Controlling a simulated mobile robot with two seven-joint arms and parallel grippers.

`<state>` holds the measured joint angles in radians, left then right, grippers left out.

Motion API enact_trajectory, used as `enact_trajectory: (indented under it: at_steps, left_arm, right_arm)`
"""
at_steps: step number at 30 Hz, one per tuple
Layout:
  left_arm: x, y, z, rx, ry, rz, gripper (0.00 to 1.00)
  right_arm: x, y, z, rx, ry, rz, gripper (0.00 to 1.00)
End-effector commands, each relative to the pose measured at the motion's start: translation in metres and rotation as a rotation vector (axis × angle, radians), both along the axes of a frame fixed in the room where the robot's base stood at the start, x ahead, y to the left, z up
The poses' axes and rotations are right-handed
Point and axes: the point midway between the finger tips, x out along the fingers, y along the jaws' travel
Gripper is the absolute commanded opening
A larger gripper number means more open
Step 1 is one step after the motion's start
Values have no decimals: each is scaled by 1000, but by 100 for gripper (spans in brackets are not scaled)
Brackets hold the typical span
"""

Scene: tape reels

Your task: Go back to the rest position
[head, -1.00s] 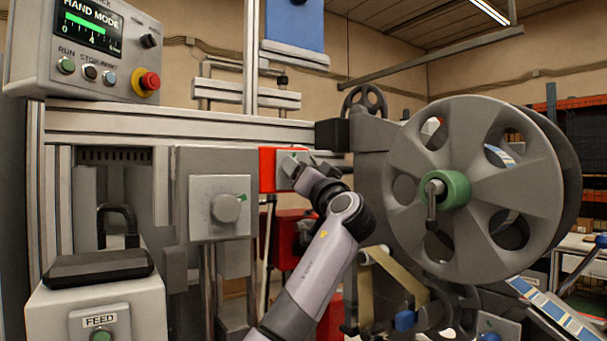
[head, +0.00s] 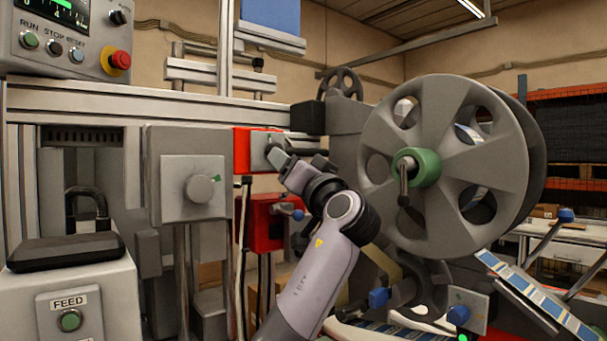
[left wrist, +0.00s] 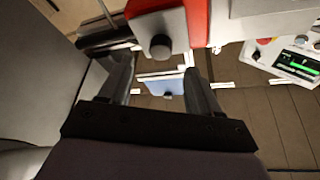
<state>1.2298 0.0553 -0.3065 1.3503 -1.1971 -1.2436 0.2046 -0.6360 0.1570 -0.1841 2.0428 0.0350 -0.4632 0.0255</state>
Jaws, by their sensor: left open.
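My left arm rises from the bottom middle of the head view. Its gripper (head: 284,160) is just in front of the upper red box (head: 242,152), overlapping the box's grey plate in the picture. In the left wrist view the two dark fingers of the left gripper (left wrist: 160,78) stand apart with nothing held between them. A grey plate with a dark knob (left wrist: 160,47) on the red box (left wrist: 196,22) shows beyond the fingertips. My right gripper is in neither view.
A large grey reel (head: 445,165) with a green hub stands close right of my arm. Left are a grey box with a knob (head: 200,189), a FEED pedestal (head: 70,300) and a control panel (head: 70,45). A lower red box (head: 265,225) sits behind the arm.

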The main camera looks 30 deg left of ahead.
Motion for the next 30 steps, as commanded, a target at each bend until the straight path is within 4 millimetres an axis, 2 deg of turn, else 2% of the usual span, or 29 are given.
enact_trajectory:
  at_steps: [7, 11, 14, 18, 20, 24, 26, 30]
  left_arm:
    - [1, 0, -3, -3, 5, -2, 63]
    - [7, 1, -36, -37, 52, -31, 63]
    - [14, 1, -87, -91, 126, -77, 63]
    - [14, -2, -173, -193, 254, -153, 63]
    - [9, -4, -210, -238, 310, -184, 63]
    - [-10, -11, -290, -342, 440, -252, 63]
    - [-22, -14, -323, -387, 495, -281, 63]
    - [-57, -23, -392, -493, 624, -342, 63]
  right_arm:
    - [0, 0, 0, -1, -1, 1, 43]
    - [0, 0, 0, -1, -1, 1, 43]
    - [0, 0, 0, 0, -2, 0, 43]
    - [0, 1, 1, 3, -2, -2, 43]
    - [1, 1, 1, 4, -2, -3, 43]
    - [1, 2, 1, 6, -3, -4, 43]
    - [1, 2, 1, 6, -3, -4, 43]
    - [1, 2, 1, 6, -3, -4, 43]
